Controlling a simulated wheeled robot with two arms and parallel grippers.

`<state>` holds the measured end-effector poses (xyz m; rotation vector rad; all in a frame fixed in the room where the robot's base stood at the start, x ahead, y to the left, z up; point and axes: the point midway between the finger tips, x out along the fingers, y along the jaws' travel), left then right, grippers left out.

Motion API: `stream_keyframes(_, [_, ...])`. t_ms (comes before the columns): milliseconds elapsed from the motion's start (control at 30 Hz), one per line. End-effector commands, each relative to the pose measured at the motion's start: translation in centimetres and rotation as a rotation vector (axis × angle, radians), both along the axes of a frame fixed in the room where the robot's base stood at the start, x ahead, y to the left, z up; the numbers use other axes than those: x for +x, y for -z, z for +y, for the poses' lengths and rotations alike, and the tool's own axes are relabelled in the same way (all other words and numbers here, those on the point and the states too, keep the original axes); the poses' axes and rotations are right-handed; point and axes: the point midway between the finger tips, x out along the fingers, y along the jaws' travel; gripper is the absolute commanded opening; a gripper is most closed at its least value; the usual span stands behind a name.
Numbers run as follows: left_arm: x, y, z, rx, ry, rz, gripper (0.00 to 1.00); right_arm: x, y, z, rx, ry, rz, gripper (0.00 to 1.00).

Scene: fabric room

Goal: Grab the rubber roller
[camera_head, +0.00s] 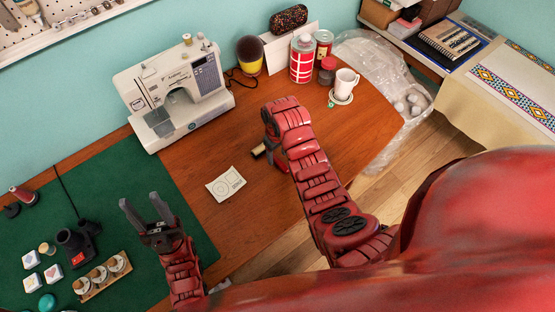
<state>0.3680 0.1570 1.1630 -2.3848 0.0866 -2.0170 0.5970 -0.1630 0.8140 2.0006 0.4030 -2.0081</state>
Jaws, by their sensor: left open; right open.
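A small dark piece with a pale end (259,151) lies on the brown wooden table beside my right gripper. It may be the rubber roller, but most of it is hidden behind the gripper and I cannot be sure. My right gripper (271,143) points down at the table there. Its fingers are mostly hidden by my arm, and I cannot tell whether they touch the piece. My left gripper (140,201) is open and empty above the right part of the green mat.
A sewing machine (177,92) stands at the back left. A paper card (225,183) lies mid-table. The green mat (120,170) holds a wooden rack (103,277) and small items. A white mug (345,83), a red-and-white can (302,60) and crumpled plastic (375,60) are behind my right arm.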

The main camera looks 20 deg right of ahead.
Motion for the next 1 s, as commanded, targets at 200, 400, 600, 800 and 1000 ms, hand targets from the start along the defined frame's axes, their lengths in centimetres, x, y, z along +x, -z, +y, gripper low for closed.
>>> stream_keyframes(200, [0.0, -1.5, 0.0, 0.000, 0.000, 0.000, 0.50, 0.3, 1.9, -0.1, 0.000, 0.000, -0.001, 0.61])
stream_keyframes(400, [0.0, -1.7, 0.0, 0.000, 0.000, 0.000, 0.50, 0.4, 3.0, -0.2, 0.000, 0.000, -0.005, 0.61])
stream_keyframes(600, [0.0, -1.7, 0.0, 0.000, 0.000, 0.000, 0.50, 0.4, 3.1, -0.2, 0.000, -0.001, -0.005, 0.61])
stream_keyframes(800, [0.0, -1.7, 0.0, 0.000, 0.000, 0.000, 0.50, 0.3, 3.1, -0.2, 0.000, 0.000, -0.004, 0.29])
stream_keyframes(1000, [0.0, -1.7, 0.0, 0.000, 0.000, 0.000, 0.50, 0.3, 3.1, -0.2, 0.000, 0.000, -0.004, 0.00])
